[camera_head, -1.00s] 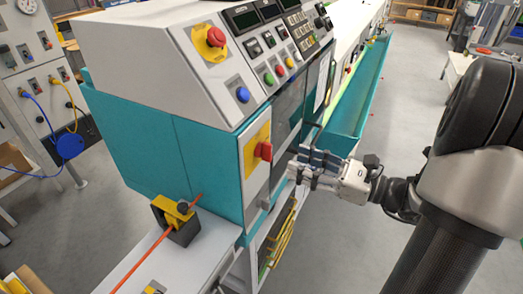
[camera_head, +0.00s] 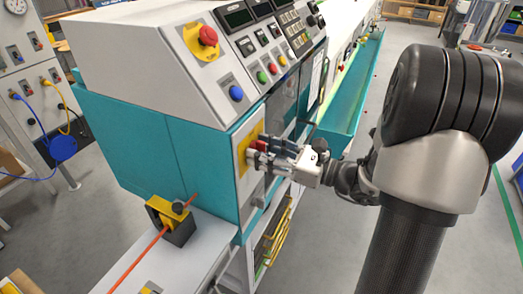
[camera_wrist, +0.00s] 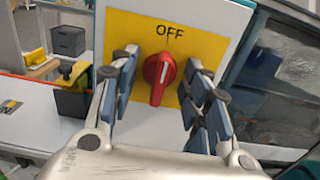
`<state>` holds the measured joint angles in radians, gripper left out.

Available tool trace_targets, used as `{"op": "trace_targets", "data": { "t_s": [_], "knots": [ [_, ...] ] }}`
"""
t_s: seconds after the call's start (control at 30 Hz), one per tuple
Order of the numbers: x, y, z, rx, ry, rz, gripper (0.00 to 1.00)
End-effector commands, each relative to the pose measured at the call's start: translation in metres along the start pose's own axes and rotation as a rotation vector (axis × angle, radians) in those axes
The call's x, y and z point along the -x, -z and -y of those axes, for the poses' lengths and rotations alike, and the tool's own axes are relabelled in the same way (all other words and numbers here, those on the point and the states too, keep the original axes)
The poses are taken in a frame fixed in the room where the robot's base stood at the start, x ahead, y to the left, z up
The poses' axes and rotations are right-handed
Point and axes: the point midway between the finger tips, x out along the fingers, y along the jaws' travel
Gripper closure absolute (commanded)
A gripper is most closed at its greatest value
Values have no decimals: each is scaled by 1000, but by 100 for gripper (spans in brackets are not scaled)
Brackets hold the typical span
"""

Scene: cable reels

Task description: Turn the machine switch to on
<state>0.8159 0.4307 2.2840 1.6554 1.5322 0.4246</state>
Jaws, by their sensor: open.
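The machine switch (camera_wrist: 158,75) is a red rotary knob on a yellow plate (camera_wrist: 105,40) on the machine's front, under the word OFF. Its white mark points up, slightly tilted toward OFF. My gripper (camera_wrist: 158,92) is open, with one blue-padded finger on each side of the knob in the wrist view. Whether either finger touches it is unclear. In the head view my gripper (camera_head: 257,152) is at the yellow plate (camera_head: 243,150) and hides most of the knob.
A red emergency button (camera_head: 208,36) on a yellow base and a blue button (camera_head: 236,93) sit on the panel above. A yellow and black clamp (camera_head: 172,220) with an orange cable stands on the bench at lower left. A green tray (camera_head: 345,110) runs along the machine behind my gripper.

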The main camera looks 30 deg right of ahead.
Motion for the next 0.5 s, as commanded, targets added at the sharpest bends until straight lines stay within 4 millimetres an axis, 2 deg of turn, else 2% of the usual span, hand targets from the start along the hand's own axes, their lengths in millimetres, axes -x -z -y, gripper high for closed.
{"op": "trace_targets", "data": {
  "t_s": [0.07,0.5],
  "knots": [
    [0,0,0,0,0,0,57],
    [0,0,0,0,0,0,84]
  ]
}}
